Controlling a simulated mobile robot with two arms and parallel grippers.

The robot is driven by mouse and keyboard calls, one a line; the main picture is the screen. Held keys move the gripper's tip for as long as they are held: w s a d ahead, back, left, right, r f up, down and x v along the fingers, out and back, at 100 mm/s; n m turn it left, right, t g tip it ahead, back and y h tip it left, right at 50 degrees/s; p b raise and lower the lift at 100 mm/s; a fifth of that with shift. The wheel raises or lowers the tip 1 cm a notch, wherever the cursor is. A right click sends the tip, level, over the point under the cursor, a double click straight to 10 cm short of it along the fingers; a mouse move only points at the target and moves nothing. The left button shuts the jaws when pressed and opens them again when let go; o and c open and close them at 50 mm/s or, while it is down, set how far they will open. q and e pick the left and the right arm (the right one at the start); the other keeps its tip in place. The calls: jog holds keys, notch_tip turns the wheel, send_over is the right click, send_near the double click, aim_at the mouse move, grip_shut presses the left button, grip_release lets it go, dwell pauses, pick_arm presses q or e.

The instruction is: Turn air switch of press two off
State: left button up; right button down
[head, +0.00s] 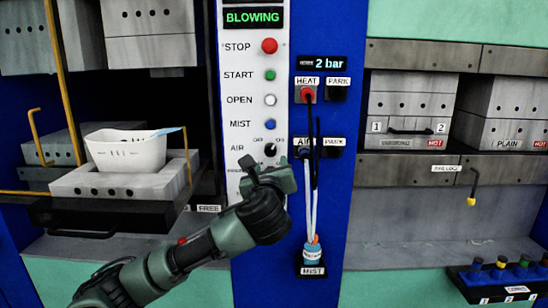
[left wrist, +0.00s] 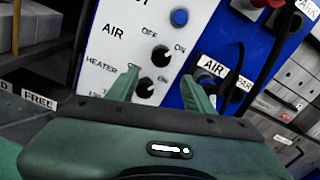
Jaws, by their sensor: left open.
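The AIR switch (head: 270,149) is a black knob on the white control panel (head: 232,75), with OFF at its left and ON at its right. Its white mark appears to point toward ON. It also shows in the left wrist view (left wrist: 159,56), above the HEATER knob (left wrist: 145,88). My left gripper (head: 268,172) is open and empty, just below the AIR switch in the head view. In the left wrist view its fingertips (left wrist: 160,74) stand apart on either side of the knobs, not closed on either. The display (head: 253,17) reads BLOWING. My right gripper is out of view.
Right of the panel, hoses run from the HEAT (head: 307,94) and AIR (head: 306,153) sockets, one pair down to the MIST bottle (head: 312,256). At left, a white tub (head: 125,150) sits on a press block. A hot mould (head: 410,107) stands at right.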

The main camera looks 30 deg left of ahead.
aim_at(270, 152)
pick_arm(q)
jog(key=x, duration=0.2)
jog(key=p+x, duration=0.1)
jog(key=x, duration=0.1)
jog(key=r+x, duration=0.1)
jog(key=x, duration=0.2)
jog(key=shift+a, duration=0.25)
grip_shut()
